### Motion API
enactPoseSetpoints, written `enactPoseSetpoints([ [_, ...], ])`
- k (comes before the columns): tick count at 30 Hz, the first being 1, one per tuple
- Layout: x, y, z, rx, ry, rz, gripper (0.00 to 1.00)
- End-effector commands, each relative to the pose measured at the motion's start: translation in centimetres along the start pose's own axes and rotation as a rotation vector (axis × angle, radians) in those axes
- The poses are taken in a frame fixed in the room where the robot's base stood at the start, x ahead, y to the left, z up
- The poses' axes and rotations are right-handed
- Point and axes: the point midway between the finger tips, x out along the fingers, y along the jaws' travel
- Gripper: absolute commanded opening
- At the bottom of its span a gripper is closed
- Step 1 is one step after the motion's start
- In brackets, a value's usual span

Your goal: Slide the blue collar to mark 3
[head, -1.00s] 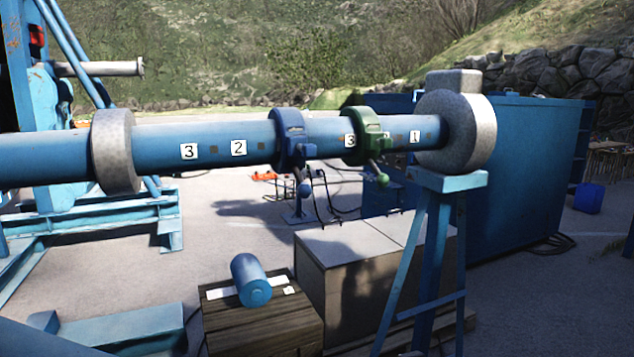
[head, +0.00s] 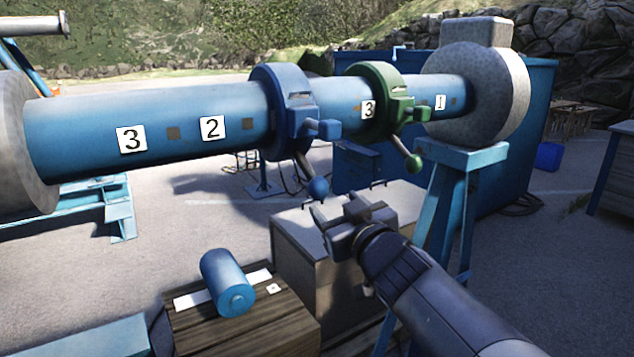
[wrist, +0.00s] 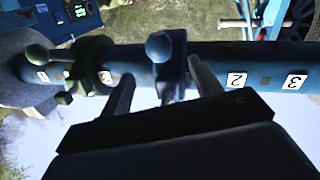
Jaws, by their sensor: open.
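The blue collar (head: 277,100) sits around the blue bar (head: 70,128), between plate 2 (head: 212,128) and a plate 3 (head: 368,109). Its handle hangs down to a blue ball knob (head: 318,188). Another plate 3 (head: 131,139) is left of plate 2. My gripper (head: 342,222) is open, just below and right of the knob. In the wrist view the open fingers of my gripper (wrist: 163,88) lie on either side of the blue collar's handle, whose knob (wrist: 160,46) shows above them. I cannot tell whether they touch it.
A green collar (head: 370,85) with its own handle and knob is right of the blue one, near plate 1 (head: 440,102). Round grey blocks (head: 478,88) hold the bar ends. A crate (head: 255,325) with a blue cylinder (head: 228,285) and a pale box stand below.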

Motion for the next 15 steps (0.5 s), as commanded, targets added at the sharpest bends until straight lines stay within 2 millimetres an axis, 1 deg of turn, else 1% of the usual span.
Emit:
enactPoseSetpoints([
  [5, 2.3, 0.0, 0.2, 0.001, -0.002, 0.0, 0.6],
  [15, 7.7, 0.1, 0.1, 0.001, -0.003, 0.002, 0.6],
])
